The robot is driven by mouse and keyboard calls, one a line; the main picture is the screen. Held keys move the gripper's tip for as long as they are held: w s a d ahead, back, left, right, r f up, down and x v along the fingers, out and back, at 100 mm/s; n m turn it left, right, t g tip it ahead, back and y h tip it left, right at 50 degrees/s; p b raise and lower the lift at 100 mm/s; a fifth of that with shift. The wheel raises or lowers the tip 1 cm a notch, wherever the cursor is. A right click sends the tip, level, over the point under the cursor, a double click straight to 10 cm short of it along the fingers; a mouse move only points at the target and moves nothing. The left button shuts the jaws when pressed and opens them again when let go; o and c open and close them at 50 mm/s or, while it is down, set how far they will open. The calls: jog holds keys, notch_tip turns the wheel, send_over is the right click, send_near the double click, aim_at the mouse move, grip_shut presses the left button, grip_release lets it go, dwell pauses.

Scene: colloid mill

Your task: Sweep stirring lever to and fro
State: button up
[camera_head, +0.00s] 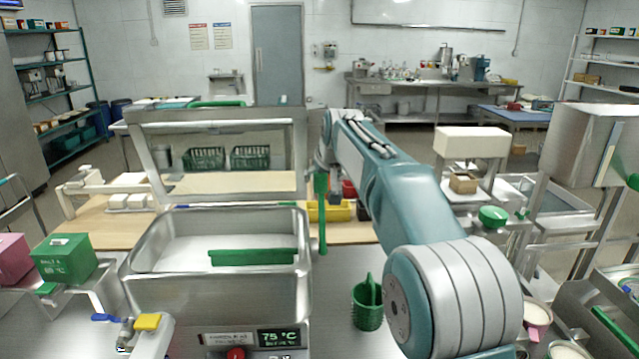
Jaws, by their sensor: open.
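A green upright lever (322,225), which looks like the stirring lever, stands just right of the steel vat (302,275). My arm reaches from the lower right toward the back, and my gripper (322,168) is small and partly hidden at its far end. It is open, at the top of the green lever in the picture; I cannot tell whether they touch. A green bar (252,257) lies across the vat's inside. The vat's front has a display reading 75 °C (279,337).
A green slotted cup (367,312) stands on the counter right of the vat. A green box (64,258) and a pink box (12,258) are at left. A yellow tray (328,212) lies behind the lever. A white-topped machine (471,142) stands at right.

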jog(key=v, duration=0.9)
jog(key=shift+a, duration=0.1)
